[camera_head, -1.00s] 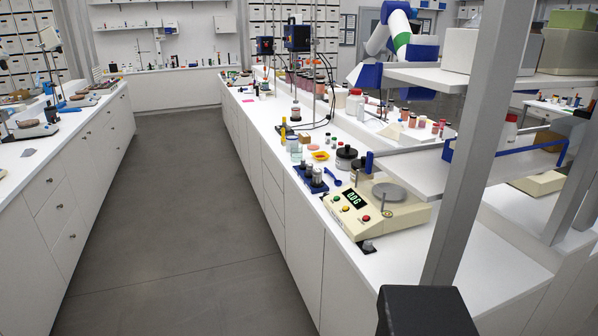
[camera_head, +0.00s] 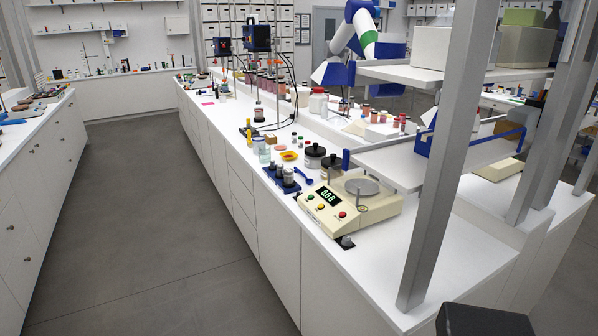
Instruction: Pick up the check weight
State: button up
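A blue holder (camera_head: 270,181) stands near the front edge of the long white bench, left of a cream balance (camera_head: 318,216). Small grey metal cylinders (camera_head: 288,176) stand upright in it and look like weights. A small dark and metal piece (camera_head: 347,242) lies at the balance's front corner. A small metal piece also shows beside the balance's pan (camera_head: 362,187). I cannot tell for sure which of these is the check weight. The balance display shows digits, and the pan looks empty. My gripper is not in view.
A grey upright post (camera_head: 436,160) and a raised shelf (camera_head: 395,166) stand close right of the balance. The floor aisle (camera_head: 150,200) left of the bench is clear.

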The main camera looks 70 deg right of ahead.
aim_at(279, 167)
jog(key=u, duration=0.8)
jog(key=k, duration=0.1)
jog(key=z, duration=2.5)
jog(key=i, duration=1.65)
jog(key=z, duration=0.05)
